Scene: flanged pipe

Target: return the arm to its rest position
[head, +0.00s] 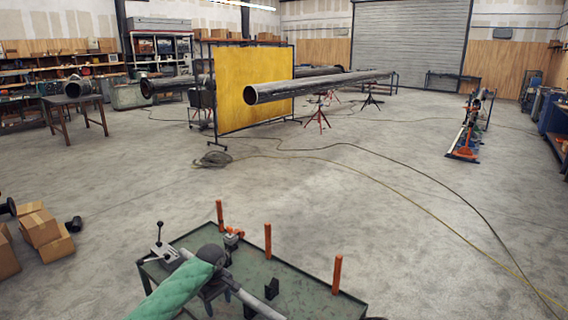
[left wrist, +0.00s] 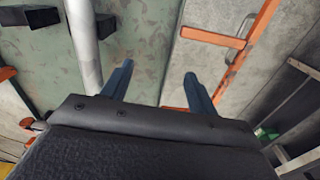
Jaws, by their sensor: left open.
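My left gripper (head: 218,295) is over the green table, at the end of my arm in its green sleeve. In the left wrist view its two blue fingers (left wrist: 158,88) are apart, with nothing between them. A grey pipe (left wrist: 84,45) runs beside the left finger, outside the gap; I cannot tell whether they touch. In the head view a grey pipe (head: 258,303) slants down to the right beside the gripper. My right gripper is not in view.
The green table (head: 315,297) carries upright orange posts (head: 268,240), a lever tool (head: 160,246) and a dark block (head: 271,289). Cardboard boxes (head: 42,228) lie on the floor at left. A yellow screen (head: 233,92) and a long pipe (head: 300,88) stand farther back. Open floor lies between, crossed by cables.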

